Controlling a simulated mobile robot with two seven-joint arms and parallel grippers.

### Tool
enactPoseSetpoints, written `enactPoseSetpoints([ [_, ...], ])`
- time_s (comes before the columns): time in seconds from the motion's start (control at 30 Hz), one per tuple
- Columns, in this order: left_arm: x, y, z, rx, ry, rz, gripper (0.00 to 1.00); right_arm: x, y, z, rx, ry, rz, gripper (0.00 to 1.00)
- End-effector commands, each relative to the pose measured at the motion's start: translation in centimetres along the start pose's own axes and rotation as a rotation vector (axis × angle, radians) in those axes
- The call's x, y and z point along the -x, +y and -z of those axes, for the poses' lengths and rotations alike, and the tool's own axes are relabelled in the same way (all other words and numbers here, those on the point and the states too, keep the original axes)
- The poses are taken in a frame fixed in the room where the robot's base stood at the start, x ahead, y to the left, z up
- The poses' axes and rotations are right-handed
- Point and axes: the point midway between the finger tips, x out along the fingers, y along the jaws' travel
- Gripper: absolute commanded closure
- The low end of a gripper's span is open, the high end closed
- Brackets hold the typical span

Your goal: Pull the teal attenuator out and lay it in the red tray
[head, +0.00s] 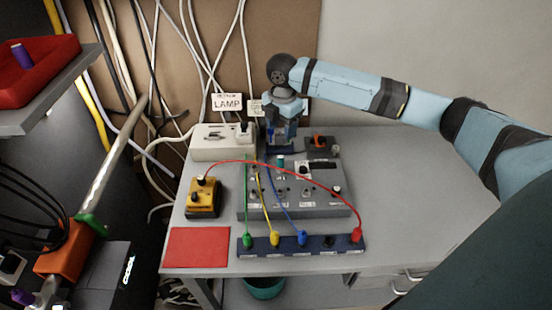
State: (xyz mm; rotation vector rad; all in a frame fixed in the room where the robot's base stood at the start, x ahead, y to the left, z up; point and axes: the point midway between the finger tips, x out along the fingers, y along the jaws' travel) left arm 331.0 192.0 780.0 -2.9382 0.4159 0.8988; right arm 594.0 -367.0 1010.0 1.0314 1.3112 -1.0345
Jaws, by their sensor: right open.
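The teal attenuator (281,161) is a small upright piece at the back of the grey instrument box (318,201). My right gripper (282,144) is open and points down just above and behind it. I cannot tell whether the fingers touch it. A red tray (28,88) sits on a grey shelf at the upper left, with a purple cylinder (22,55) in it. My left gripper is not in view.
Red, green, yellow and blue cables run from the instruments to a dark blue strip (330,244). A yellow box (204,197), a flat red mat (197,247) and a beige box (222,142) stand left. The table's right side (410,180) is clear.

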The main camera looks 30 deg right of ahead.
Motion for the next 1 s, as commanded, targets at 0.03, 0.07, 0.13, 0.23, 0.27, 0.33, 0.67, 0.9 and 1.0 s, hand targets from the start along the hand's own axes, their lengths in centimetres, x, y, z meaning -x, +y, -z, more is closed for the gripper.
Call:
enactPoseSetpoints([
  [0.03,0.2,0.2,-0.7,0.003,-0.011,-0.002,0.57,-1.2,-0.1,0.0,-0.001,0.001,0.003,0.47],
  [0.07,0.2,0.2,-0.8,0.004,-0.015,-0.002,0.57,-1.9,-0.1,0.0,-0.001,0.001,0.004,0.47],
  [0.13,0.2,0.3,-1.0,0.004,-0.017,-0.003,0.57,-3.3,0.0,0.1,-0.001,0.001,0.003,0.47],
  [0.23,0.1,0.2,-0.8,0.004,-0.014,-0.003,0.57,-5.0,0.0,0.1,-0.002,0.002,0.001,0.47],
  [0.27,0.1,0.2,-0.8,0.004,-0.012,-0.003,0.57,-5.4,0.0,0.1,-0.001,0.002,0.001,0.47],
  [0.33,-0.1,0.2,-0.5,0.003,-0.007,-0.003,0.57,-6.2,0.1,0.1,-0.001,0.001,0.0,0.47],
  [0.67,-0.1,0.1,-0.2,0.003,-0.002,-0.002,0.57,-8.7,0.2,0.1,-0.001,0.001,0.0,0.47],
  [0.9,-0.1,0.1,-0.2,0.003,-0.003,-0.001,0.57,-11.9,0.3,0.1,-0.001,0.0,-0.001,0.47],
  [1.0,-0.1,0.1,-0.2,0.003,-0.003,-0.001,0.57,-12.0,0.3,0.1,0.0,0.0,-0.002,0.47],
])
